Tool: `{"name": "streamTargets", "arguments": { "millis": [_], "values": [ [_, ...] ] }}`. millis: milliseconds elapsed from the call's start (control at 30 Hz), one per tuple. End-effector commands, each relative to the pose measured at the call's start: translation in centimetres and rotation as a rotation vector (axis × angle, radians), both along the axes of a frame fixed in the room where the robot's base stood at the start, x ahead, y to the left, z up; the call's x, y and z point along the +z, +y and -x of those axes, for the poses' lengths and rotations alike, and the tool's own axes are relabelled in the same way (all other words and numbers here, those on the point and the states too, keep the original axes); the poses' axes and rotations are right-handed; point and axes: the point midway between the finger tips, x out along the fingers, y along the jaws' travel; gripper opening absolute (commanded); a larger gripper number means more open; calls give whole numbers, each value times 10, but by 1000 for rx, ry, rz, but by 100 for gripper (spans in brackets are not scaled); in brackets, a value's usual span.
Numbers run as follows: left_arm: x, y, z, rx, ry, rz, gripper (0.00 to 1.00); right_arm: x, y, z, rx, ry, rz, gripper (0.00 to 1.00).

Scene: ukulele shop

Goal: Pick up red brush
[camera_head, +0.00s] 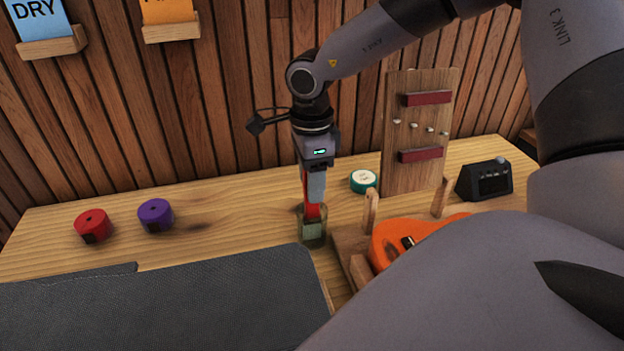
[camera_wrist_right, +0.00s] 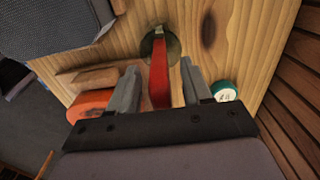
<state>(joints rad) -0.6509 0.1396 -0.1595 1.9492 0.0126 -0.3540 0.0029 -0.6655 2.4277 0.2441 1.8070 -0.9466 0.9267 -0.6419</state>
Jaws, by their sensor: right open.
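The red brush (camera_head: 312,212) stands upright in a small glass jar (camera_head: 312,234) on the wooden workbench. In the right wrist view the red brush (camera_wrist_right: 159,77) runs from the jar (camera_wrist_right: 172,47) up between the fingers. My right gripper (camera_head: 313,190) points down over the jar. It is open, with its fingers (camera_wrist_right: 158,85) on either side of the brush handle and gaps showing. The brush's lower end is hidden in the jar. My left gripper is not in view.
An orange ukulele body (camera_head: 402,240) lies in a wooden cradle right of the jar. A teal-edged tape roll (camera_head: 363,181) sits behind. Red (camera_head: 92,226) and purple (camera_head: 155,215) rolls stand left. A dark mat (camera_head: 170,300) covers the front. A black device (camera_head: 484,181) is at the right.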

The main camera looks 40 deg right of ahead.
Motion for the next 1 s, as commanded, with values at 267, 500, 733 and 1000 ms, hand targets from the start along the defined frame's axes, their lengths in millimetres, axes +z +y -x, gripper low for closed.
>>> {"name": "streamTargets", "arguments": {
  "millis": [267,500,733,1000],
  "values": [
    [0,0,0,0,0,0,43,0,0,0,0,0,0,0],
    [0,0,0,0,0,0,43,1,0,0,0,-1,0,0],
    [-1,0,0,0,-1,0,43,12,0,-1,-1,-3,1,0],
    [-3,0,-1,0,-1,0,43,59,0,-1,-1,-7,-1,0]
  ]
}}
